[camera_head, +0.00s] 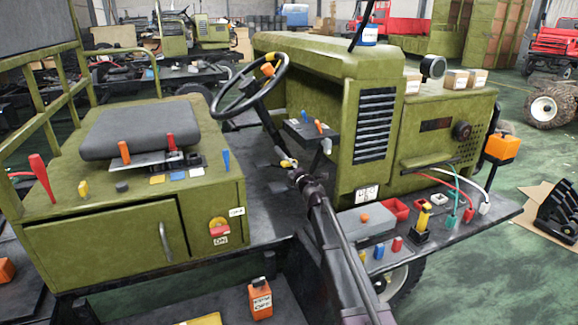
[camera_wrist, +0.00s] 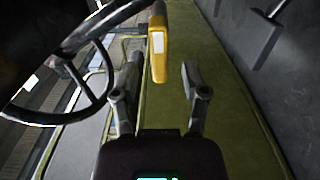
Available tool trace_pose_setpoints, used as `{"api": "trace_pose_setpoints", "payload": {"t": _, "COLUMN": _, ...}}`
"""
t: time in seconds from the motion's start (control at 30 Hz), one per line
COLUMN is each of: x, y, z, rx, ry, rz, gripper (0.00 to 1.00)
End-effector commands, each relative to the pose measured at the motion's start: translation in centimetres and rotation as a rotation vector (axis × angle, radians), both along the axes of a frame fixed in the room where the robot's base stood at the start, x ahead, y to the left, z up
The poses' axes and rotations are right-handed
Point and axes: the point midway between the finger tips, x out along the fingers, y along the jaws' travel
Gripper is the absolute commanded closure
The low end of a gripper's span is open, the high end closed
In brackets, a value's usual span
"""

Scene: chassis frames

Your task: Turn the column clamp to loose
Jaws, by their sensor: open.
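The column clamp shows as a yellow lever (camera_wrist: 158,58) with a pale strip on its upper side in the wrist view. Its lower end lies between my fingertips, nearer the left finger, with a gap to the right one. In the head view the yellow lever (camera_head: 286,162) is small, below the steering column and beside my gripper (camera_head: 290,168). My gripper also shows in the wrist view (camera_wrist: 160,75), open and holding nothing. I cannot tell whether the left finger touches the lever. The lever's pivot is not clear.
The black steering wheel (camera_head: 250,86) stands above and left of my gripper, and its rim (camera_wrist: 105,75) is close in the wrist view. A small dark panel with levers (camera_head: 308,130) is beside the column. The grey seat (camera_head: 138,130) is to the left and the green hood (camera_head: 335,62) behind.

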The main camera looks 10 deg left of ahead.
Motion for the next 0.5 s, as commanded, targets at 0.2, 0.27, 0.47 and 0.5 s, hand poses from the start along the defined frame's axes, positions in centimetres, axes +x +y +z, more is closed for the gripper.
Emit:
{"api": "trace_pose_setpoints", "payload": {"t": 0.2, "x": -3.5, "y": -2.0, "z": 0.0, "rx": 0.000, "ry": 0.000, "rz": -0.001, "gripper": 0.43}}
{"api": "trace_pose_setpoints", "payload": {"t": 0.27, "x": -4.3, "y": -2.5, "z": 0.0, "rx": 0.000, "ry": 0.000, "rz": -0.002, "gripper": 0.43}}
{"api": "trace_pose_setpoints", "payload": {"t": 0.47, "x": -6.3, "y": -3.7, "z": 0.0, "rx": 0.000, "ry": 0.000, "rz": -0.002, "gripper": 0.43}}
{"api": "trace_pose_setpoints", "payload": {"t": 0.5, "x": -6.6, "y": -3.9, "z": 0.0, "rx": 0.000, "ry": 0.000, "rz": -0.002, "gripper": 0.43}}
